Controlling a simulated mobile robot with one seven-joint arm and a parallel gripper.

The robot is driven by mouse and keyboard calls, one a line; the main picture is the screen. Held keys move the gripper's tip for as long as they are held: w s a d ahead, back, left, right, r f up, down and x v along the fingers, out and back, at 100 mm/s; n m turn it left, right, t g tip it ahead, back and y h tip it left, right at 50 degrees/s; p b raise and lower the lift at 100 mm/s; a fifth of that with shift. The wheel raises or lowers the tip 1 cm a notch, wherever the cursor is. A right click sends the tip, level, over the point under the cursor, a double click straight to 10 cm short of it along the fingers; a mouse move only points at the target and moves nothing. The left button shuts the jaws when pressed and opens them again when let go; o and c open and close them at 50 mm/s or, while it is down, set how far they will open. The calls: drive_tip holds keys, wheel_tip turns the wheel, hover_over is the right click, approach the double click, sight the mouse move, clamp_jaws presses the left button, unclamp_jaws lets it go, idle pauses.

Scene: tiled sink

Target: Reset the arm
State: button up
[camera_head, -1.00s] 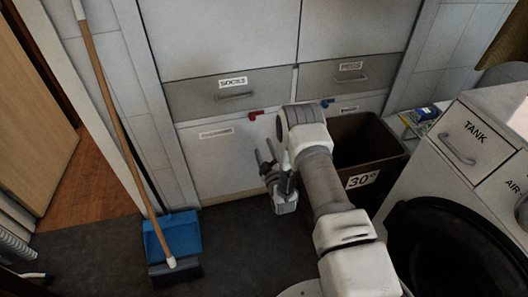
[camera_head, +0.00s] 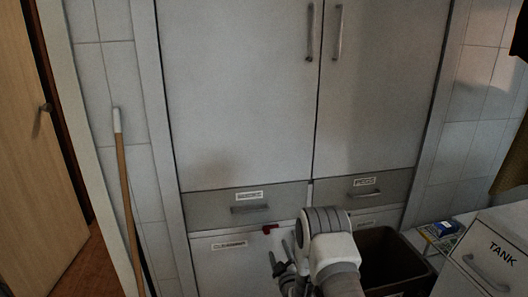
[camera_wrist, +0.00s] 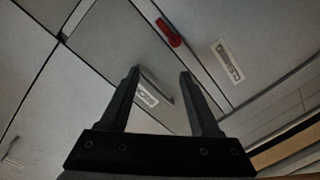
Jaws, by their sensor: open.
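My gripper (camera_wrist: 160,82) shows in the wrist view with its two dark fingers spread apart and nothing between them. In the head view my gripper (camera_head: 280,258) is low in the middle, in front of the cabinet, partly hidden by my own white and grey arm.
The tall cabinet (camera_head: 240,90) has two labelled drawers (camera_head: 250,208). A brown bin (camera_head: 385,252) stands right of my arm, close to it. A broom handle (camera_head: 124,190) leans at left, near a wooden door (camera_head: 45,130).

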drive_tip(key=s+d+r+m+g+h, duration=0.1)
drive_tip(key=s+d+r+m+g, duration=0.1)
drive_tip(key=r, duration=1)
drive_tip(key=s+d+r+m+g+h, duration=0.1)
drive_tip(key=d+r+m+g, duration=0.1)
drive_tip(key=r, duration=0.9)
drive_tip(key=s+d+r+m+g, duration=0.2)
drive_tip(key=s+r, duration=0.3)
drive_tip(key=s, duration=0.4)
drive_tip(key=s+d+r+m+g, duration=0.1)
drive_tip(key=s+r+g, duration=0.1)
drive_tip(key=s+r, duration=0.5)
drive_tip(key=s+d+f+m+g+h, duration=0.1)
drive_tip(key=s+d+m+g, duration=0.15)
drive_tip(key=s, duration=1.95)
wheel_tip(320, 180, up, 16)
drive_tip(key=s+a+m+p, duration=0.1)
drive_tip(key=p, duration=1.5)
drive_tip(key=shift+g+p, duration=0.35)
drive_tip(key=shift+g, duration=0.1)
